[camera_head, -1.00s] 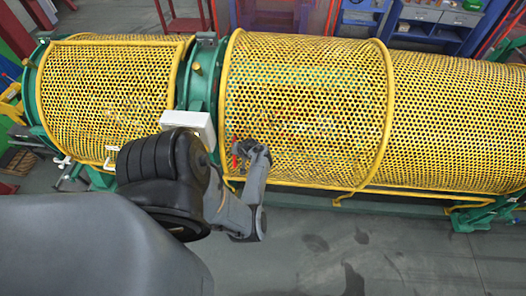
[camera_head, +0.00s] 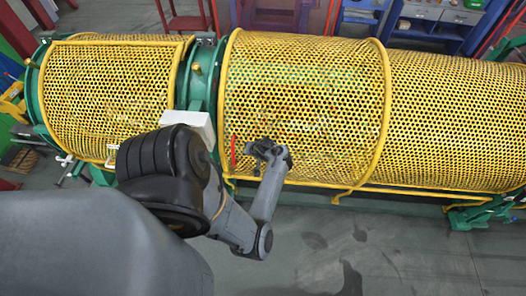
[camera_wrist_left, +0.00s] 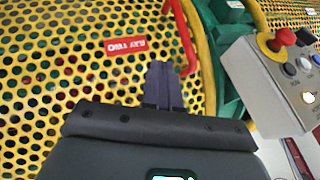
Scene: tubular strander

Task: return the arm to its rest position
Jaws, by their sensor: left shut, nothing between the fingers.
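My left arm comes in from the lower left of the head view. Its gripper (camera_head: 269,150) is in front of the large yellow perforated guard (camera_head: 310,105), just right of a red handle (camera_head: 234,152). In the left wrist view the two dark fingers (camera_wrist_left: 164,85) are together with nothing between them. The guard (camera_wrist_left: 60,70) is behind them, and the red handle (camera_wrist_left: 185,38) is above and right of the fingertips, apart from them in the picture. My right gripper is in neither view.
A pale control box (camera_wrist_left: 275,85) with a red knob (camera_wrist_left: 285,37) and buttons stands at the right of the wrist view. A red label (camera_wrist_left: 126,46) is on the guard. Green frame parts (camera_head: 203,80) separate the guards. Grey floor (camera_head: 400,260) in front is clear.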

